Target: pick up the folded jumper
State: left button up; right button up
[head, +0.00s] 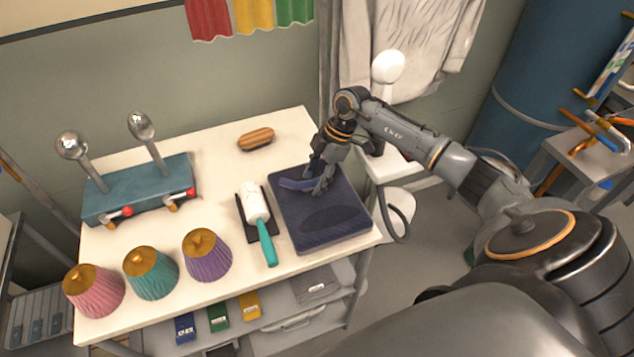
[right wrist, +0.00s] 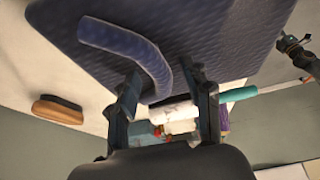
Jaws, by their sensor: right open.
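The folded jumper (head: 325,232) is a dark navy, ribbed, flat square at the right end of the white table. A lighter blue curved roll (head: 293,184) stands up along its far side; it also shows in the right wrist view (right wrist: 118,42). My right gripper (head: 319,183) is open, pointing down over the far part of the jumper. In the right wrist view its two fingers (right wrist: 164,82) are spread, with one end of the curved roll between them. I cannot tell whether the fingers touch the cloth.
A lint roller with a teal handle (head: 266,243) lies close left of the jumper. A wooden brush (head: 256,138) lies behind it. Pink, teal and purple shades (head: 207,255) stand at the front left. A blue box (head: 140,190) with metal knobs stands at the back left.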

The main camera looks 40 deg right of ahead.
grip_shut()
jog(key=shift+r, duration=0.15)
